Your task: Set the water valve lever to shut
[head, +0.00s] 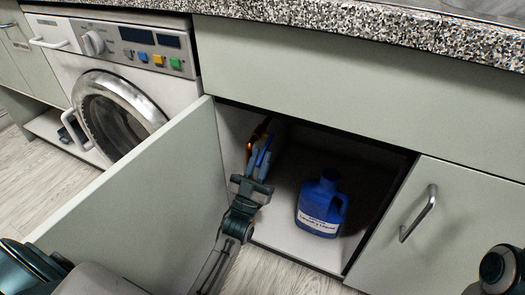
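The water valve shows as small orange and bright blue parts (257,133) by the left inner wall of the open cabinet. The bright blue piece looks like its lever, but its exact angle is hard to make out. My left gripper (259,158) reaches into the cabinet past the open door, with its fingers up at the valve, overlapping it in the view. Whether the fingers touch the lever, or are open or shut, is too small and dark to tell. My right gripper is out of view; only a part of my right arm shows at the bottom right corner.
A blue labelled bottle (321,205) stands on the cabinet floor, right of my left gripper. The open door (150,210) stands left of my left arm. A closed door with a handle (418,214) is on the right. A washing machine (120,85) is at the upper left.

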